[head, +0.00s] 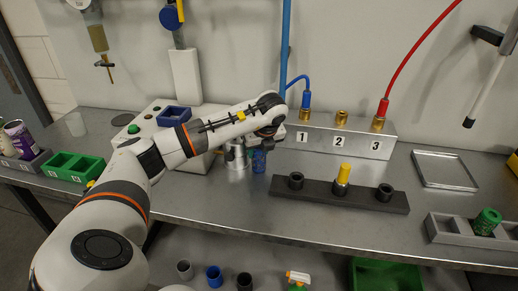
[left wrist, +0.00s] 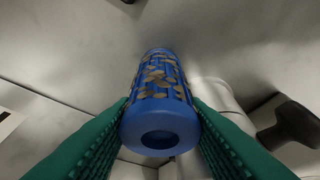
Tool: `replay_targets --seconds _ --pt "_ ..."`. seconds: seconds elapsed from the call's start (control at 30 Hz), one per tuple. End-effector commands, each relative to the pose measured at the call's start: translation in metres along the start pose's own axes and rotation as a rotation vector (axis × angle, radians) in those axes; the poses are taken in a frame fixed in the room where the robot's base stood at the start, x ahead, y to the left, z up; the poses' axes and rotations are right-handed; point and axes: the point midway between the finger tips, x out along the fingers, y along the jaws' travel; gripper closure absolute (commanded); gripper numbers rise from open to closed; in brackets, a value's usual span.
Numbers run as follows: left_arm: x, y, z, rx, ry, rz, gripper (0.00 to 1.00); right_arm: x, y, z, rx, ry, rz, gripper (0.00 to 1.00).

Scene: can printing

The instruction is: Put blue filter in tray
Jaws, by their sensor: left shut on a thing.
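The blue filter (left wrist: 162,95) is a cylinder with a lattice wall, grey-brown bits in its openings and a round hole in its near end. My left gripper (left wrist: 160,115) is shut on it, one green ribbed finger on each side. In the head view the blue filter (head: 259,160) shows below my left wrist, roughly upright, beside a metal cylinder; I cannot tell whether it touches the table. An empty shallow metal tray (head: 445,185) lies at the right of the table. My right gripper is not in view.
A dark holder (head: 335,197) with a yellow piece (head: 342,174) in its middle stands in front of the numbered block (head: 335,139). A grey rack (head: 450,232) holding a green filter (head: 486,222) is at the front right. Green bins (head: 75,167) stand at the left.

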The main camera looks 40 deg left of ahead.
Motion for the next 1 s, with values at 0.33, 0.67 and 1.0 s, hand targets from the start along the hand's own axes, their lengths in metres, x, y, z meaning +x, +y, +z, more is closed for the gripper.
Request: replay_targets --seconds 0.33,0.67,1.0 --pt "0.002 0.000 0.001 0.001 -0.001 0.000 0.39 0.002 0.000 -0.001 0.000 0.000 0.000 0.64" --pt "-0.003 0.001 0.000 0.001 0.000 0.001 0.39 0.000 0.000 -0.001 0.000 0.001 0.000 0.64" --pt "-0.068 0.001 0.000 0.000 0.001 0.006 0.39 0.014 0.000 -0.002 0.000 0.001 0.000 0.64"
